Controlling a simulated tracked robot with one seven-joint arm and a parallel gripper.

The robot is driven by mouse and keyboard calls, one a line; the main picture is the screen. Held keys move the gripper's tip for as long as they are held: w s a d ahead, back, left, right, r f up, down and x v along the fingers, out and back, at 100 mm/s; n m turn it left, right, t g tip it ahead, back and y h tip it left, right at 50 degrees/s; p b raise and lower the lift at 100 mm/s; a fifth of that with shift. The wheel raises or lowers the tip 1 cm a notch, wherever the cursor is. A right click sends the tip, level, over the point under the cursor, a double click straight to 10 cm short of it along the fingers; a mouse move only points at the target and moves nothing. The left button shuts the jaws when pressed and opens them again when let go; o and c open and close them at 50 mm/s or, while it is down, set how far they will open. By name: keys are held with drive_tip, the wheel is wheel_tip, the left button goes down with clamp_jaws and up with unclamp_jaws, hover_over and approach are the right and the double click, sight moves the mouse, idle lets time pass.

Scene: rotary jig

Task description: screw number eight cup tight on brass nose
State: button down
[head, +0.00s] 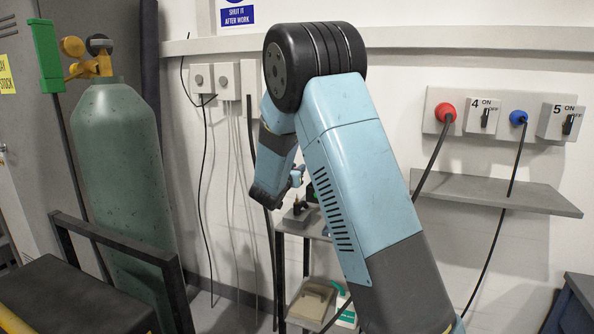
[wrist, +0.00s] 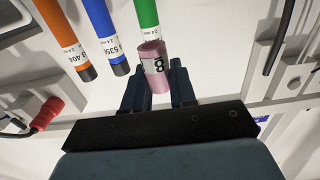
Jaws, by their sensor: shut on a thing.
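A pink cup (wrist: 156,68) marked with an 8 is in the wrist view, between the two fingers of my gripper (wrist: 158,88). My gripper is shut on it. The cup's upper end overlaps the lower end of a green rod (wrist: 146,12) in the picture; I cannot tell whether they touch. I cannot make out the brass nose in either view. In the head view my arm covers much of the middle, and the cup is too small to tell there.
Blue (wrist: 103,32) and orange (wrist: 61,34) rods with labelled, dark ends lie left of the green one. In the head view, a small stand (head: 318,230) holds a dark fixture (head: 298,214). A gas cylinder (head: 125,165) stands left; a grey wall shelf (head: 495,192) is right.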

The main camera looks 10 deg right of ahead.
drive_tip(key=shift+s+f, duration=0.1)
drive_tip(key=shift+d+f, duration=0.1)
drive_tip(key=shift+f, duration=2.8)
drive_tip(key=shift+f, duration=1.35)
drive_tip(key=m+g+h, duration=0.3)
drive_tip(key=g+h, duration=0.1)
drive_tip(key=shift+m, duration=0.3)
drive_tip(key=m+g+h, duration=0.1)
drive_tip(key=m+g, duration=0.1)
drive_tip(key=g, duration=0.1)
drive_tip(key=m+g+h, duration=0.2)
drive_tip(key=g, duration=0.1)
drive_tip(key=shift+f+m+g, duration=0.1)
drive_tip(key=shift+m+g, duration=1.6)
drive_tip(key=shift+g, duration=0.8)
